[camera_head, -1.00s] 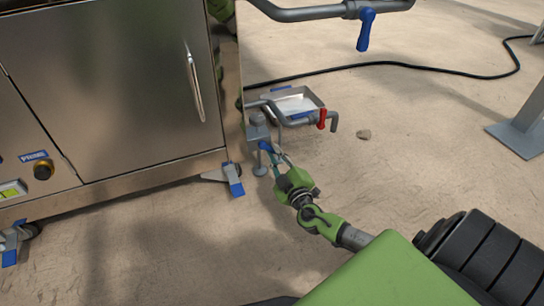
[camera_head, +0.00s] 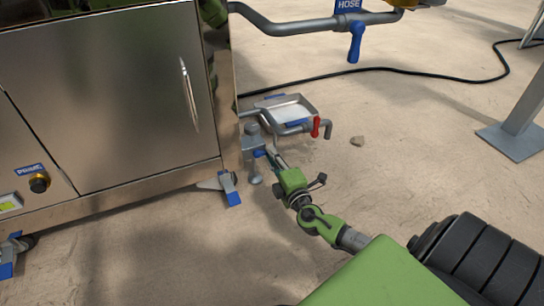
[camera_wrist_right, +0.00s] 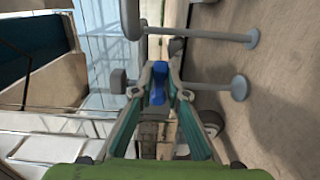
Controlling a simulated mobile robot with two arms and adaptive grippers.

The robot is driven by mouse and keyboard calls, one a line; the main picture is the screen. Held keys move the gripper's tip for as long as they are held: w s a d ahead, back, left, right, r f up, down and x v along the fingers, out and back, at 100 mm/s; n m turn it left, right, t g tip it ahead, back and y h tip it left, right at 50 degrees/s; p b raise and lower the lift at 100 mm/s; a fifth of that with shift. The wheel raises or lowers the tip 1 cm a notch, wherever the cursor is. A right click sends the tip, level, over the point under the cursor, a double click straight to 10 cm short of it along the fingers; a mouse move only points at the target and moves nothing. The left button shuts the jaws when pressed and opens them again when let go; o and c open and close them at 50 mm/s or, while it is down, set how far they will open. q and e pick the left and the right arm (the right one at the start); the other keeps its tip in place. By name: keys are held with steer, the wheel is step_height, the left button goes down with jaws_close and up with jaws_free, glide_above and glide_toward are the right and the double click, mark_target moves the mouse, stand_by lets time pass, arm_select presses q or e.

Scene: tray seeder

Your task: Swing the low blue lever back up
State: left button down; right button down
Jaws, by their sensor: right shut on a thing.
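The low blue lever (camera_head: 260,153) is on the grey pipe fitting (camera_head: 251,141) at the machine's lower right corner. In the right wrist view the blue lever (camera_wrist_right: 158,84) sits between the fingertips of my right gripper (camera_wrist_right: 159,76). My right gripper (camera_head: 271,155) is shut on it in the head view, its green arm reaching in from the lower right. The fingers hide part of the lever, so its exact angle is hard to tell. My left gripper is not in view.
A red-handled tap (camera_head: 315,127) and a shallow metal tray (camera_head: 288,108) are just right of the fitting. A higher pipe with another blue lever (camera_head: 355,42) runs above. The steel cabinet (camera_head: 110,100) fills the left.

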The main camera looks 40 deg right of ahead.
steer(key=shift+a, duration=0.15)
stand_by(0.3)
steer(key=c, duration=2)
jaws_free()
steer(key=v, duration=1.2)
